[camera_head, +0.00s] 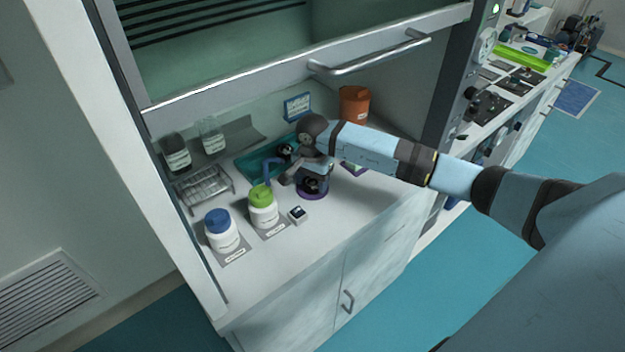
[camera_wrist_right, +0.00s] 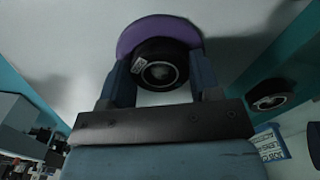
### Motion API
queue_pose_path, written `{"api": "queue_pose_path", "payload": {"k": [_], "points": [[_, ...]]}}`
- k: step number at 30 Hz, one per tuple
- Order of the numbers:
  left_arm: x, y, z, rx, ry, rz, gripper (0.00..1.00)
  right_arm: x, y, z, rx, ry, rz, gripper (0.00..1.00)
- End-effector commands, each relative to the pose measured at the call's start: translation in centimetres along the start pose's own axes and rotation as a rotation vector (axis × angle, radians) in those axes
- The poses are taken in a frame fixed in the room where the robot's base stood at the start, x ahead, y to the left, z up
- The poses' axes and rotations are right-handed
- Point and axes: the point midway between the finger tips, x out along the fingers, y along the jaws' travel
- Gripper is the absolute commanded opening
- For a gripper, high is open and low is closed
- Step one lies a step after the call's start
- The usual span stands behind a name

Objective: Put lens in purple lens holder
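A black round lens (camera_wrist_right: 160,72) with a small white label sits between the fingers of my right gripper (camera_wrist_right: 162,88), one finger against each side. The purple lens holder (camera_wrist_right: 150,28) shows as a disc directly behind it. In the head view the right gripper (camera_head: 312,178) points down over the purple holder (camera_head: 312,195), with the black lens at its ring. I cannot tell whether the lens is fully seated or slightly above. A second black round part (camera_head: 285,151) is in the teal tray; one like it shows in the right wrist view (camera_wrist_right: 271,95). My left gripper is out of view.
A green-capped bottle (camera_head: 263,209) and blue-capped bottle (camera_head: 222,233) stand left of the gripper, with a small box (camera_head: 297,215) nearby. A wire rack (camera_head: 205,187) is farther left. An orange container (camera_head: 354,103) stands behind. The raised hood sash (camera_head: 300,70) is above; the right front counter is clear.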

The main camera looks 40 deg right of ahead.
Motion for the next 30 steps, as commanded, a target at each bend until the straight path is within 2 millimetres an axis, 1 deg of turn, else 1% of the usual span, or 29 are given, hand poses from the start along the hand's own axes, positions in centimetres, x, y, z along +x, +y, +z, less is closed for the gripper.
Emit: {"api": "queue_pose_path", "payload": {"k": [1,2,3,11,15,17,20,24,30], "points": [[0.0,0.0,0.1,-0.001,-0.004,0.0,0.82,0.0,0.0,0.0,0.0,0.0,0.0,0.66],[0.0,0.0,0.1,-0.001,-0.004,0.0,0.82,0.0,0.0,0.0,0.0,0.0,0.0,0.73],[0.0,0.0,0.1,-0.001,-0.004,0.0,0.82,0.0,0.0,0.0,0.0,0.0,0.0,0.82],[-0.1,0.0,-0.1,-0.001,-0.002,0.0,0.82,0.0,0.0,0.0,0.0,0.0,0.0,0.83],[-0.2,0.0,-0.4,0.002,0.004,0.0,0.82,-0.8,0.0,0.0,0.0,0.001,-0.001,0.83],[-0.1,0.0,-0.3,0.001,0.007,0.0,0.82,-1.6,-0.1,-0.1,-0.001,0.002,-0.003,0.83],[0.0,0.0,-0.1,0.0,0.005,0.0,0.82,-3.6,-0.1,-0.1,-0.001,0.003,-0.003,0.83],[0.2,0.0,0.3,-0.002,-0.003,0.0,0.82,-6.8,-0.1,-0.1,0.0,0.004,-0.004,0.83],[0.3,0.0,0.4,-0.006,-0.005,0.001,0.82,-10.4,0.0,0.0,-0.001,0.003,-0.001,0.83]]}}
